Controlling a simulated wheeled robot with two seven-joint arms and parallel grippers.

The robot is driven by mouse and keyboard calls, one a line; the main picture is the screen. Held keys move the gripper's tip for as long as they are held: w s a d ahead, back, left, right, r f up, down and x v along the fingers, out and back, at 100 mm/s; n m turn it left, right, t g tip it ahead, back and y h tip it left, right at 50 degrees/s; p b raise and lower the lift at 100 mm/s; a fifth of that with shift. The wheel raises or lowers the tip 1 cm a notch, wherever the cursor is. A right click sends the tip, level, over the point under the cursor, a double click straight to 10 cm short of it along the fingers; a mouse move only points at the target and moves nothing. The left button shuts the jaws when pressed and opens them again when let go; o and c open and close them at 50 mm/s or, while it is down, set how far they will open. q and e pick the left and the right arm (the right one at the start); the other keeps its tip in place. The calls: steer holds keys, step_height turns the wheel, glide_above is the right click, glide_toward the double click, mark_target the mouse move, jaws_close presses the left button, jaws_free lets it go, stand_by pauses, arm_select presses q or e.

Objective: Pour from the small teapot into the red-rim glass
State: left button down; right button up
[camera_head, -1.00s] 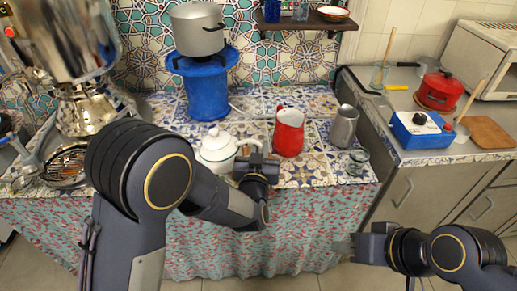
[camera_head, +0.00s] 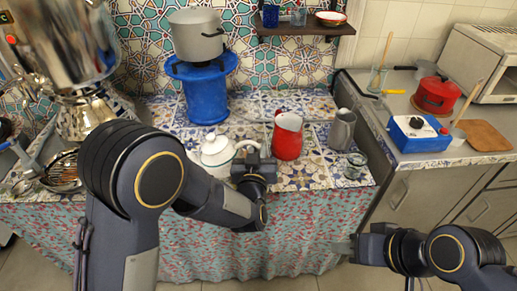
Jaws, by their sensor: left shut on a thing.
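The small teapot (camera_head: 216,151) is white with a dark green rim and a lidded top, and it looks upright on the tiled counter. My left gripper (camera_head: 246,163) is at its right side, shut on the teapot's handle; the fingers partly hide the handle. A small clear glass (camera_head: 355,166) stands near the counter's right front corner; I cannot make out a red rim on it. My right gripper (camera_head: 347,246) is low at the right, in front of the cabinets, away from the objects; its finger gap is not clear.
A blue stand (camera_head: 205,95) with a pot is behind. A large samovar (camera_head: 85,110) is at left. The tiled front strip right of the gripper is clear.

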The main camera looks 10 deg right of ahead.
mark_target(254, 142)
arm_select(q)
steer(key=shift+w+a+r+n+p, duration=0.1)
steer(key=shift+a+r+n+p, duration=0.15)
steer(key=shift+r+n+p, duration=0.6)
steer(key=shift+w+a+r+n+p, duration=0.1)
steer(key=shift+a+r+n+p, duration=0.15)
steer(key=shift+r+p, duration=1.05)
steer(key=shift+r+b, duration=0.35)
steer(key=shift+b, duration=0.2)
stand_by(1.8)
stand_by(0.7)
steer(key=f+m+b, duration=0.1)
steer(key=f+b, duration=0.1)
steer(key=d+f+m+b, duration=0.1)
steer(key=f+b, duration=0.2)
steer(key=f+m+b, duration=0.1)
steer(key=f+b, duration=0.1)
steer(key=f, duration=0.1)
steer(key=shift+s+d+f+m, duration=0.15)
steer(key=shift+s+m, duration=0.05)
steer(key=shift+m, duration=0.2)
steer(key=shift+r+m+p, duration=0.3)
steer(key=shift+r+p, duration=0.1)
steer(key=shift+r, duration=0.25)
steer(key=shift+a+r+m+p, duration=0.2)
steer(key=shift+r+m+p, duration=0.15)
steer(key=shift+m, duration=0.25)
